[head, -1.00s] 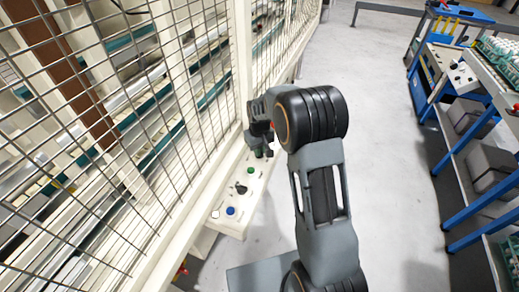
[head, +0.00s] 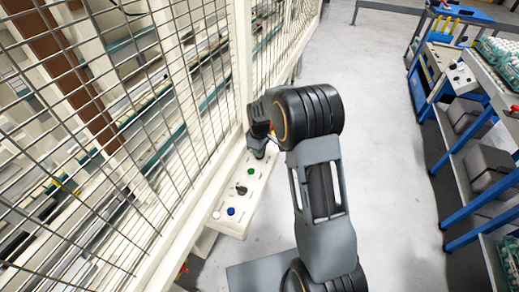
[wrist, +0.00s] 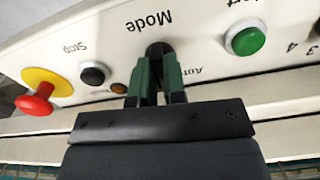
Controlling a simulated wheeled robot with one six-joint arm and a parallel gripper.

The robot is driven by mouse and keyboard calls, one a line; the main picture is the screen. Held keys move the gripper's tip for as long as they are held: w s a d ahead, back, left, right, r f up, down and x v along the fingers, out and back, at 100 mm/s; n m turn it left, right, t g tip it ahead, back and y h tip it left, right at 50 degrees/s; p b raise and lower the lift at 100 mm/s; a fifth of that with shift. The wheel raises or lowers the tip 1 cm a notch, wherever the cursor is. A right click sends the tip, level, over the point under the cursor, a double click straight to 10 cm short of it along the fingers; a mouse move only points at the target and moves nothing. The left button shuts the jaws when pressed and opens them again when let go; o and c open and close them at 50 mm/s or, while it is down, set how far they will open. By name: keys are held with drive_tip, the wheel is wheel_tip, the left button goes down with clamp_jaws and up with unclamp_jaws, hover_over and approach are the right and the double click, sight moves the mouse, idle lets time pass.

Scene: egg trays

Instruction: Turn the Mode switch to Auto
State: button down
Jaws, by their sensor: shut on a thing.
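The Mode switch (wrist: 155,48) is a dark knob on the cream control panel (wrist: 205,60), below its upside-down "Mode" label in the wrist view. My gripper (wrist: 160,58) has its green fingers closed around the knob, which is mostly hidden between them. Part of the "Auto" label shows just right of the fingers. The knob's pointing direction cannot be told. In the head view my gripper (head: 258,153) is at the far end of the panel (head: 240,222), and the switch is hidden behind it.
A green button (wrist: 245,38) is right of the fingers. A black Stop button (wrist: 93,75), a small orange lamp (wrist: 118,88) and a red mushroom button (wrist: 36,103) are left. A mesh fence (head: 110,130) borders the panel. Open floor (head: 385,130) lies right.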

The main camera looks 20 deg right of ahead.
drive_tip(key=n, duration=0.4)
drive_tip(key=shift+r+n+p, duration=0.1)
drive_tip(key=shift+n+p, duration=0.2)
drive_tip(key=shift+p, duration=0.1)
drive_tip(key=shift+n+p, duration=0.3)
drive_tip(key=shift+n, duration=1.9)
drive_tip(key=c, duration=1.2)
unclamp_jaws()
wheel_tip(320, 180, up, 14)
drive_tip(key=shift+f+p, duration=0.15)
drive_tip(key=shift+p, duration=0.65)
